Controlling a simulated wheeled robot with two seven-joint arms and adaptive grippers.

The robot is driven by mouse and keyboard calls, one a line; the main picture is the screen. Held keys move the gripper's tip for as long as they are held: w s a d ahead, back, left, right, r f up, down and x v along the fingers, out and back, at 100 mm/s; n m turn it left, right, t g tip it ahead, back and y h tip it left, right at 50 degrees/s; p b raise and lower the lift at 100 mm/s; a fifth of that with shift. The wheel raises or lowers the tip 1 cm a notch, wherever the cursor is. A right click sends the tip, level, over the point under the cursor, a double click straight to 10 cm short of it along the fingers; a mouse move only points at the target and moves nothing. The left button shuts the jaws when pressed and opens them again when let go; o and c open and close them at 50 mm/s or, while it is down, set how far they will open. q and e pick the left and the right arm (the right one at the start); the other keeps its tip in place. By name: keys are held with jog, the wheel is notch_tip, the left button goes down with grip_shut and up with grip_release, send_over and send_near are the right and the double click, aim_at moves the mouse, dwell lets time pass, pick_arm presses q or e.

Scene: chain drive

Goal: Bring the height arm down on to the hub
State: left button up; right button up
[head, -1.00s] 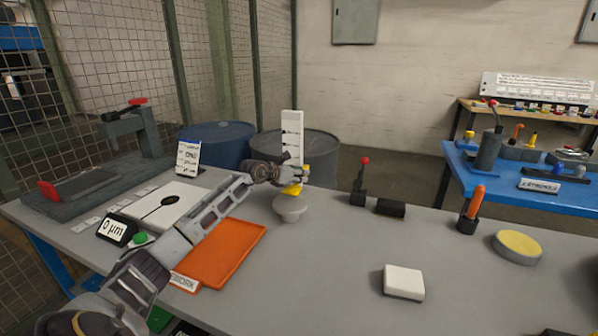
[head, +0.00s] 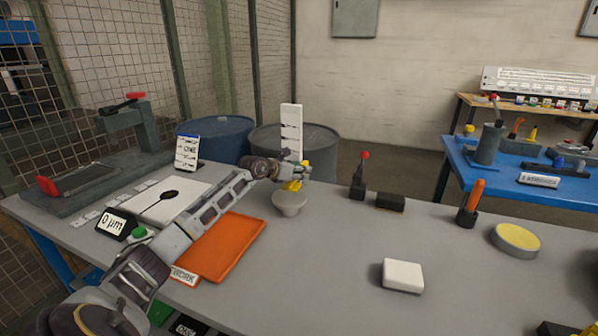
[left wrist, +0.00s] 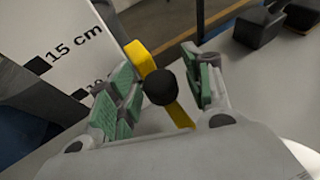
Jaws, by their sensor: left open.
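The height arm (left wrist: 142,58) is a yellow bar with a round black knob (left wrist: 161,87), set against a white upright scale (head: 291,128) marked in centimetres. In the head view the yellow arm (head: 292,185) shows just above the pale grey, round hub (head: 289,204). My left gripper (head: 303,173) is at the arm, above the hub. In the left wrist view its open green-padded fingers (left wrist: 162,88) stand either side of the knob; I cannot tell whether either pad touches it. Whether the arm touches the hub is hidden. My right gripper is not in view.
An orange tray (head: 225,250) lies under my left forearm. A red-knobbed lever (head: 358,178) and a black block (head: 390,203) stand right of the hub. A white block (head: 403,275) lies nearer. The bench between them is clear.

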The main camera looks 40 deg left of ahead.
pick_arm(q)
jog(key=shift+s, duration=0.15)
jog(key=v, duration=1.1)
jog(key=shift+s, duration=0.3)
dwell(1.1)
jog(key=shift+a+r, duration=0.15)
jog(key=shift+r, duration=0.05)
dwell(0.6)
